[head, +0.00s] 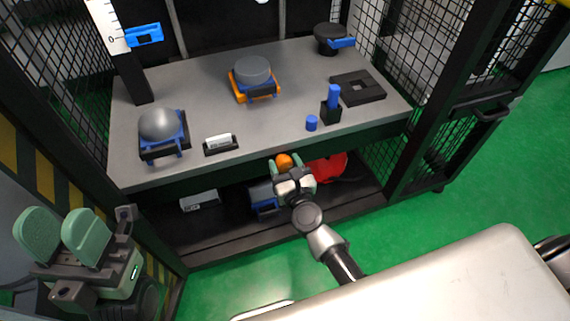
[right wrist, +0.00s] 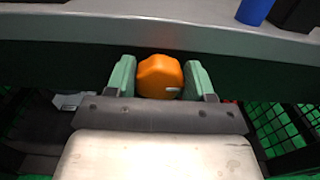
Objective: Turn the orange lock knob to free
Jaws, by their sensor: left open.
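The orange lock knob (head: 284,161) sits on the dark front face just under the grey tabletop's front edge. In the right wrist view the knob (right wrist: 160,77) is a rounded orange block with a short pale mark low on its right side. My right gripper (head: 291,172) reaches it from the front. Its green fingers stand on both sides of the knob in the right wrist view (right wrist: 161,80), close against it with no clear gap. My left gripper (head: 62,237) is open and empty at the lower left, far from the knob.
A red object (head: 328,167) lies on the lower shelf. Mesh walls flank the table.

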